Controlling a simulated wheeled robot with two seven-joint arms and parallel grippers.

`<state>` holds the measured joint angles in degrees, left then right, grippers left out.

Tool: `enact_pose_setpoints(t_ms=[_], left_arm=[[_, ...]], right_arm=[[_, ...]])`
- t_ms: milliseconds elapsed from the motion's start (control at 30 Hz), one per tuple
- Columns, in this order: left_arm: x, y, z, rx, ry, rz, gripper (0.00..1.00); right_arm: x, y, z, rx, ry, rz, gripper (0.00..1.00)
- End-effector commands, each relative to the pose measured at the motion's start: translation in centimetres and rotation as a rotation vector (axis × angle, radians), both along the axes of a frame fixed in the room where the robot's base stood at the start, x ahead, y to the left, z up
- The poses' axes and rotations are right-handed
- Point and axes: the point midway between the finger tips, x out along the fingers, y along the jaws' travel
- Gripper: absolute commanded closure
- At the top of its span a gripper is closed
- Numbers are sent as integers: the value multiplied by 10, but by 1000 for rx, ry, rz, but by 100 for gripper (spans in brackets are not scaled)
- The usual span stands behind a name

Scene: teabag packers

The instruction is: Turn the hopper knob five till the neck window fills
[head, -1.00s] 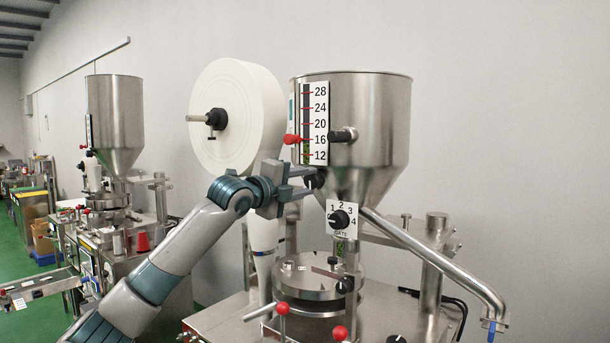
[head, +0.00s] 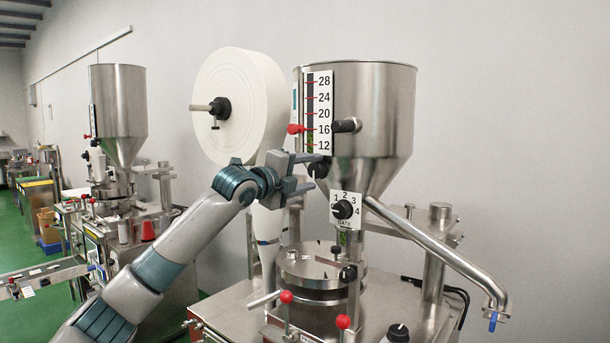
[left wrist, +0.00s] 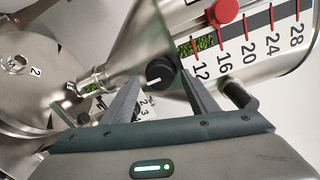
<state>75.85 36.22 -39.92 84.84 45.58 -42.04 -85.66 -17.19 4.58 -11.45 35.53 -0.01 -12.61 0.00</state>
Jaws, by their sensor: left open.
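The steel hopper (head: 385,115) carries a black knob (head: 318,168) with a white mark, low on its cone. My left gripper (head: 317,172) is open at this knob. In the left wrist view the knob (left wrist: 160,75) shows between the open fingertips; I cannot tell whether they touch it. The neck window (left wrist: 90,88) shows green below the cone; it is small in the head view (head: 343,239). The level scale (head: 319,110) reads 12 to 28, with green low in its strip and a red pointer (head: 296,129) near 16. My right gripper is out of view.
A GATE dial (head: 345,209) numbered 1 to 4 sits just below the knob. A black peg (head: 347,125) sticks out beside the scale. A white paper roll (head: 235,105) stands close behind my arm. Red-tipped levers (head: 286,297) rise below. A second machine (head: 118,115) stands far left.

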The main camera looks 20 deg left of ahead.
Motion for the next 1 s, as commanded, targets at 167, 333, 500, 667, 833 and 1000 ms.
enact_pose_setpoints(t_ms=[167, 333, 500, 667, 833, 1000], left_arm=[[-5, 2, 0, 0, -2, 0, 47], [-20, 8, -2, 0, -3, 0, 47], [-47, 18, -3, 2, -4, 1, 47], [-77, 29, -4, 2, -3, 1, 47], [-110, 40, -4, 3, -3, 0, 47], [-139, 51, -2, 2, -3, 0, 47]], right_arm=[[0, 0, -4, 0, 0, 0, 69], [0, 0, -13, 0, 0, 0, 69], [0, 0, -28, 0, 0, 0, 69], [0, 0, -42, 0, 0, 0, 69], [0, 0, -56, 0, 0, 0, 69], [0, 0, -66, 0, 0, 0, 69]])
